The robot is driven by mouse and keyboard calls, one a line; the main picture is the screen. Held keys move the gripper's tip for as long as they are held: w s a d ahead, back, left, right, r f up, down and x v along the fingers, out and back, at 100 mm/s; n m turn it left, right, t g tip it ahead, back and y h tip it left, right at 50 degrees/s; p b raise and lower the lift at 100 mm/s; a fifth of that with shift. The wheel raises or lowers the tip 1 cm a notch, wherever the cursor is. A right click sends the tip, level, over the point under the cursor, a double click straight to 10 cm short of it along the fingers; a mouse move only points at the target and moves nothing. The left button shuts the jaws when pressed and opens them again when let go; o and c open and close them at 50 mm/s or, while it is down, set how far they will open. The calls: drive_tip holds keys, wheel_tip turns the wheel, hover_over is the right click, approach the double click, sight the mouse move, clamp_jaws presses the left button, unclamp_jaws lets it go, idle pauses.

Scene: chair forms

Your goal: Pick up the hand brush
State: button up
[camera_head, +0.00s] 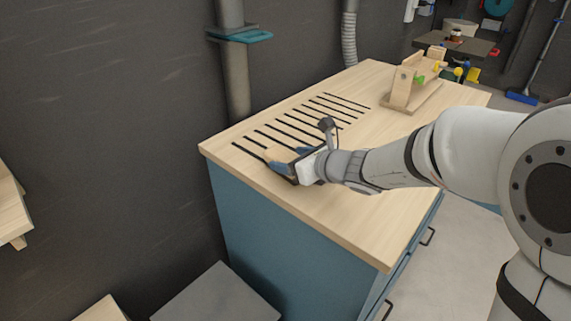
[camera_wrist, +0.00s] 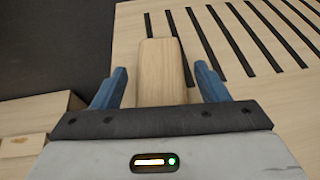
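A pale wooden piece (camera_wrist: 160,70), which looks like the back or handle of the hand brush, lies on the worktop in the wrist view. No bristles show, and its near end is hidden by my gripper body. My gripper (camera_wrist: 160,82) is open, with one blue finger on each side of the wood and a visible gap on both sides. In the head view my gripper (camera_head: 289,158) is low over the worktop's left end, beside the dark slots. The brush is hard to make out there against the same-coloured wood.
The wooden worktop (camera_head: 345,205) sits on a blue cabinet (camera_head: 270,235). Dark slots (camera_head: 300,122) run across its back half. A wooden stand (camera_head: 405,95) with coloured parts is at the far right end. A grey pipe (camera_head: 236,80) rises behind the worktop.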

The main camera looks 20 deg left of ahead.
drive_tip(key=c, duration=0.9)
drive_tip(key=shift+c, duration=0.3)
drive_tip(key=shift+r, duration=0.1)
